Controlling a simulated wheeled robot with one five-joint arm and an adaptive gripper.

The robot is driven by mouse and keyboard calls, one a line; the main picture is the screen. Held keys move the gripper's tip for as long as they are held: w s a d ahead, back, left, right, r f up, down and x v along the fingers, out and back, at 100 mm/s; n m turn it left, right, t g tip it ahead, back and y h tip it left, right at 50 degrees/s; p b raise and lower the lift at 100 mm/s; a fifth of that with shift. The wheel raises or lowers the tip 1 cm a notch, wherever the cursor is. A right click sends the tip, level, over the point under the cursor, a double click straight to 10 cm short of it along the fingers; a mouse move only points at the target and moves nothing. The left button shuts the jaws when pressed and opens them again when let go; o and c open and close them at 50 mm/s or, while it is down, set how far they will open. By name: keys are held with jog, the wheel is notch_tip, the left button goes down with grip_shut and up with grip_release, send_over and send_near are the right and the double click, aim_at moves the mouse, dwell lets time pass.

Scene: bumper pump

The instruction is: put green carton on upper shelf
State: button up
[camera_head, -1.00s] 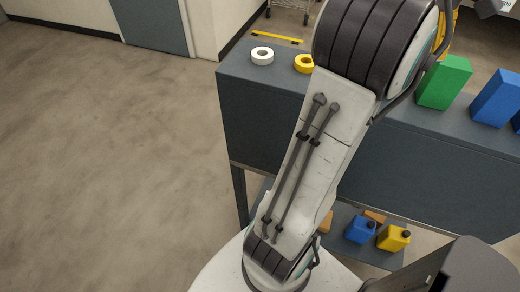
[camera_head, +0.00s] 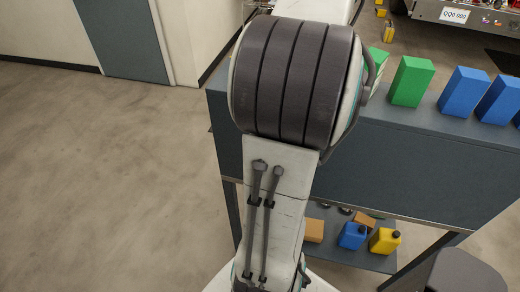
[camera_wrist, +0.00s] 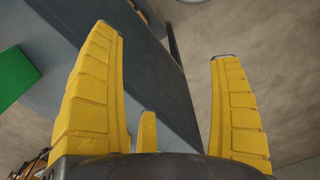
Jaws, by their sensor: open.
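A green carton (camera_head: 411,80) stands upright on the top surface of the grey shelf unit (camera_head: 420,160), right of my arm in the head view. A second green block (camera_head: 377,59) shows partly behind my arm. A green face (camera_wrist: 14,75) is at the left edge of the wrist view; I cannot tell which of the two it is. My gripper (camera_wrist: 166,43) is open with nothing between its yellow fingers, over the unit's edge and to the right of that green face. My arm hides it in the head view.
Blue cartons (camera_head: 464,92) stand right of the green carton. On the lower shelf (camera_head: 372,260) are an orange box (camera_head: 313,230), a blue jug (camera_head: 352,236) and a yellow jug (camera_head: 384,241). The floor left of the unit is clear.

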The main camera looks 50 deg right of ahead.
jog(key=w+a+f, duration=0.7)
jog(key=w+f, duration=0.1)
jog(key=f, duration=0.3)
jog(key=shift+a+f, duration=0.15)
jog(key=shift+f, duration=0.25)
